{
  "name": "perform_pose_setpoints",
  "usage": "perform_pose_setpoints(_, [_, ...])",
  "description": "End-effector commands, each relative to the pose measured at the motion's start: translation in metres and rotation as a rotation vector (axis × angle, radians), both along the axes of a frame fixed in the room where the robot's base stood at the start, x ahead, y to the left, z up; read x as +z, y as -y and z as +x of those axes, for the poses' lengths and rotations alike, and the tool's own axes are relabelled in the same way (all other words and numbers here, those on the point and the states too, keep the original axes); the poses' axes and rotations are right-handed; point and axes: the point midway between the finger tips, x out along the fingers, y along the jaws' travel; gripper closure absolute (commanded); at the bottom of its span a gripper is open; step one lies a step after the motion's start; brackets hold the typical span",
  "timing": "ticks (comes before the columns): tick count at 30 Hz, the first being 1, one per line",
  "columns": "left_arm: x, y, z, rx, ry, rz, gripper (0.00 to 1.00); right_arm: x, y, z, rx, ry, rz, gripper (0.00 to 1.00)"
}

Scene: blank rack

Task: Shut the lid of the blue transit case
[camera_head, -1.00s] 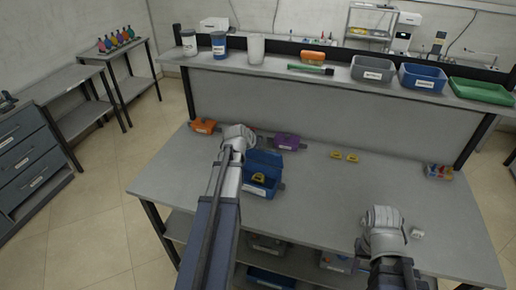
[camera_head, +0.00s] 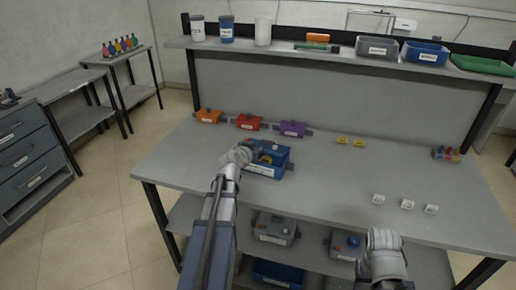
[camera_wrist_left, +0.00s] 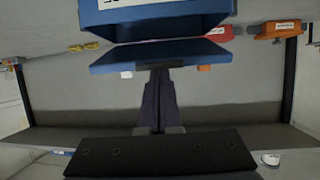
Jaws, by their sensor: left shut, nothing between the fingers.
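The blue transit case (camera_head: 262,170) stands on the bench left of centre, with a white label on its front. A yellow item (camera_head: 265,158) shows inside it, so the case is not shut. In the left wrist view the case (camera_wrist_left: 150,24) is at the top, and a flat blue panel (camera_wrist_left: 160,57), seemingly its lid, lies below it with a gap between. My left gripper (camera_wrist_left: 160,69) is shut and empty, its tips at the panel's edge; contact is unclear. In the head view its wrist partly hides the case's left side. My right gripper (camera_head: 384,241) is at lower right, its fingers hidden.
Orange (camera_head: 208,117), red (camera_head: 248,122) and purple (camera_head: 293,129) cases stand along the bench's back. Yellow pieces (camera_head: 350,141) lie right of them, and white labelled blocks (camera_head: 407,204) at right. A raised shelf (camera_head: 330,55) runs behind. The bench's middle right is clear.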

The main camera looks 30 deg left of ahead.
Motion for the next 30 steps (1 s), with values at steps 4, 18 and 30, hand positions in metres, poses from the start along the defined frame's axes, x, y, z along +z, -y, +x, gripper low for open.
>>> perform_pose_setpoints(4, [-0.024,0.002,-0.010,0.000,-0.001,-0.001,1.00,-0.024,0.000,0.000,0.000,0.000,0.000,0.50])
perform_pose_setpoints(18, [-0.060,0.002,-0.016,-0.001,-0.003,-0.001,1.00,-0.059,0.000,0.000,0.000,0.000,0.000,0.50])
perform_pose_setpoints(30, [-0.067,0.002,-0.017,-0.003,-0.007,0.001,1.00,-0.066,0.000,0.000,0.000,0.000,0.000,0.50])
